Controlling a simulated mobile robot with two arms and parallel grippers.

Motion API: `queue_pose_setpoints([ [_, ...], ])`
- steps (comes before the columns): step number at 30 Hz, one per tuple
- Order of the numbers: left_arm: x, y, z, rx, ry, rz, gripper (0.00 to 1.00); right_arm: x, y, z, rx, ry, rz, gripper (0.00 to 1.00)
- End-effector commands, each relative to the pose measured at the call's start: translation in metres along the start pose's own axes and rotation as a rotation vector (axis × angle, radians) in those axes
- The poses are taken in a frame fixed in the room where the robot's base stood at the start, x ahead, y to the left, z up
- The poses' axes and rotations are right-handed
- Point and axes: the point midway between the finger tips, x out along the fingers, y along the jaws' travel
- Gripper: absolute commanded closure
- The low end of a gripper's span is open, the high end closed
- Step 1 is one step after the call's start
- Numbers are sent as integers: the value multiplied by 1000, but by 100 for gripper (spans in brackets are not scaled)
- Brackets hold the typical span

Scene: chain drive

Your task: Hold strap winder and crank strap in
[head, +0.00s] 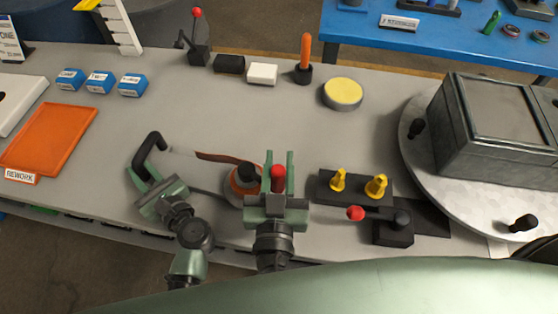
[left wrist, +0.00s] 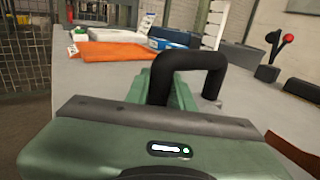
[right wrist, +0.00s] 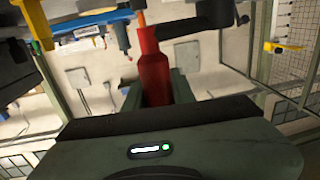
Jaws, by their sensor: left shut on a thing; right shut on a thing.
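The strap winder's orange drum (head: 240,186) sits on the grey bench, partly hidden by my right gripper. A brown strap (head: 212,156) lies to its upper left. A black looped handle (head: 146,152) stands at the left; it also shows in the left wrist view (left wrist: 196,60). My left gripper (head: 150,183) is shut on this handle. A red crank grip (head: 278,176) is between the fingers of my right gripper (head: 278,190), which is shut on it. In the right wrist view the red grip (right wrist: 153,75) stands by a black crank arm (right wrist: 195,22).
A black block with yellow pegs (head: 338,180) and a red-knobbed lever (head: 356,213) stand right of my right gripper. A round turntable (head: 420,170) carries a grey box (head: 490,125). An orange tray (head: 50,140) lies at left. The bench middle is clear.

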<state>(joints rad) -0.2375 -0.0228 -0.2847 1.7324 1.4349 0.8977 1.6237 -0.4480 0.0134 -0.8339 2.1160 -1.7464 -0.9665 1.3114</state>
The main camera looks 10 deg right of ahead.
Motion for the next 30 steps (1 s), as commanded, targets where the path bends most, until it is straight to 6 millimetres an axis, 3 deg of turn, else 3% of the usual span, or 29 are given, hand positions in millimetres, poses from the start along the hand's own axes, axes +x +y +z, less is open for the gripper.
queue_pose_setpoints([
  [16, -2, -4, 1, -3, 0, -9, 100, 0, -2, 1, 0, -1, -8, 100],
  [17, -2, -4, 1, -4, 0, -9, 100, 0, -2, 1, 0, -1, -8, 67],
  [18, -2, -4, 1, -3, 0, -9, 100, 0, -2, 1, 0, -1, -7, 56],
  [30, 0, -1, 1, -3, -1, -3, 100, -4, -1, 0, -1, -1, -3, 53],
])
